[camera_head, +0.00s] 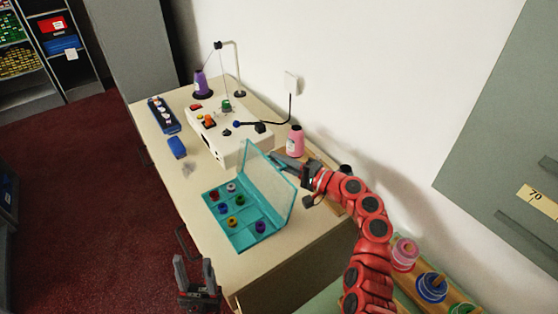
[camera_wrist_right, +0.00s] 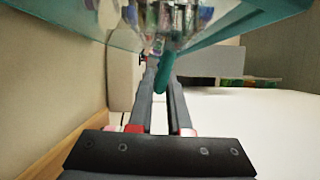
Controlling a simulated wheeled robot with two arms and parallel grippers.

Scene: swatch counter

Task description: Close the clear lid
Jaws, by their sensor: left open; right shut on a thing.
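The teal box (camera_head: 232,240) lies open on the table, with small colored bobbins in its compartments. Its clear lid (camera_head: 264,180) has a teal frame and stands up, tilted, along the box's right side. My right gripper (camera_head: 284,161) is behind the lid, at its upper edge. In the right wrist view its fingers (camera_wrist_right: 163,85) are shut on a teal part of the lid (camera_wrist_right: 166,72); the exact contact is partly hidden. My left gripper (camera_head: 194,268) is open and empty, low beside the table's front edge, apart from the box.
A cream sewing machine (camera_head: 230,150) stands behind the box, with a pink spool (camera_head: 296,140) near the wall. A blue block (camera_head: 177,147) and a dark tray (camera_head: 163,115) lie farther left. The tabletop left of the box is mostly clear.

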